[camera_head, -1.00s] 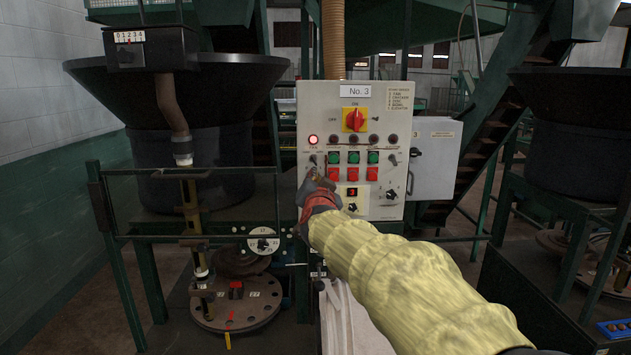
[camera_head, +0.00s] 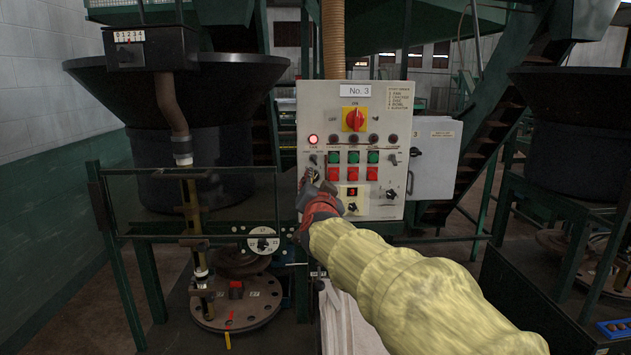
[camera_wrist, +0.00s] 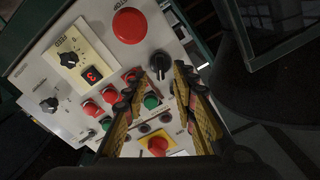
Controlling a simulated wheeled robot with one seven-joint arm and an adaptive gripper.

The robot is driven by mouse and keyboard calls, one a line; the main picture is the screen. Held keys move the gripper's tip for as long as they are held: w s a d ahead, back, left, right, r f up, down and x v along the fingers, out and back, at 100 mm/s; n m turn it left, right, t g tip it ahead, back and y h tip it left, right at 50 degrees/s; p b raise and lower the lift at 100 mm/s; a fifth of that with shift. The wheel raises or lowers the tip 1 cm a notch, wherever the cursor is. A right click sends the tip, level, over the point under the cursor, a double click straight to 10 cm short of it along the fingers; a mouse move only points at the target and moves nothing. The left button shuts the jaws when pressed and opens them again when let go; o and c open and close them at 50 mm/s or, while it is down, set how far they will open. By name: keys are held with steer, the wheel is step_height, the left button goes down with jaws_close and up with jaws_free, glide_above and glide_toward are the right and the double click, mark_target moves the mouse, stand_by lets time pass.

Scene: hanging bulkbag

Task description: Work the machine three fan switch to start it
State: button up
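The No. 3 control panel (camera_head: 376,100) is a pale upright box with a red and yellow main switch (camera_head: 354,119) at its upper middle. A small black lever switch, which I take for the fan switch (camera_head: 313,159), sits at the left under a lit red lamp (camera_head: 313,139). My gripper (camera_head: 312,178) is at the panel's lower left, just below that switch. In the wrist view, my gripper (camera_wrist: 168,70) is open, its fingertips close to a black knob (camera_wrist: 160,66), apparently the same switch. I cannot tell whether they touch it.
A large red button (camera_wrist: 130,25) lies close to the fingertips in the wrist view. Green and red push buttons (camera_head: 353,174) fill the panel's middle. A grey box (camera_head: 434,160) stands right of the panel, and a railed machine with a turntable (camera_head: 237,312) stands left.

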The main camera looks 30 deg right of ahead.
steer(key=v, duration=0.9)
steer(key=shift+s, duration=0.15)
